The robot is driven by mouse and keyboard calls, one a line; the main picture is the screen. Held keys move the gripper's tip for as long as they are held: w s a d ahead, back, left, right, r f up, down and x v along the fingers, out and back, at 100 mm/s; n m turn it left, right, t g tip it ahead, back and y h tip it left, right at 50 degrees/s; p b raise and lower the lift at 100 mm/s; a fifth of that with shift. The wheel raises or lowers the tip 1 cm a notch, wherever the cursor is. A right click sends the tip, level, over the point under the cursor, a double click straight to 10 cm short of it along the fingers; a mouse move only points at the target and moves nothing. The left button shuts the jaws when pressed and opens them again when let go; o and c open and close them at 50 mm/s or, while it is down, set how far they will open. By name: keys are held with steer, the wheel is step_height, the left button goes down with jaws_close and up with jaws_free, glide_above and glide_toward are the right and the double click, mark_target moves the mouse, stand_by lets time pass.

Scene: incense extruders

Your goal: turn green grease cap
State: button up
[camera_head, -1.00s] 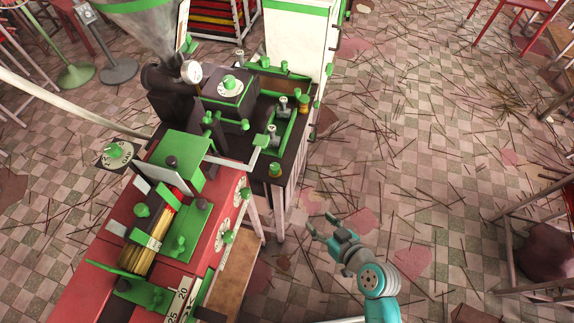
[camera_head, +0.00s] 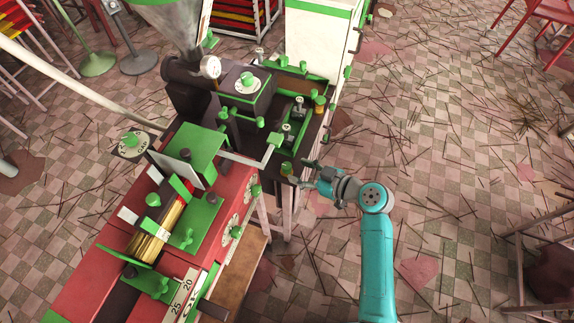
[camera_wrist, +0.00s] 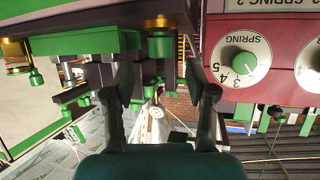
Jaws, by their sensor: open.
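The green grease cap (camera_head: 287,169), a small green cylinder with a brass-coloured part, sits at the near right corner of the dark machine. In the wrist view a green cap with a brass part (camera_wrist: 159,46) appears ahead, between the fingertips in the picture. My gripper (camera_head: 306,171) is just right of the cap in the head view, with its fingers pointing left toward it. In the wrist view my gripper (camera_wrist: 160,76) is open and empty, one finger on each side. A gap to the cap seems to remain, but contact is hard to judge.
A similar brass and green fitting (camera_head: 319,104) is farther back on the machine. A white spring dial (camera_wrist: 240,59) is at the right in the wrist view. Stick-strewn floor lies open to the right.

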mark_target(290, 168)
steer(key=x, duration=0.5)
steer(key=shift+w+a+f, duration=0.15)
steer(key=shift+w+a, duration=0.1)
jaws_close()
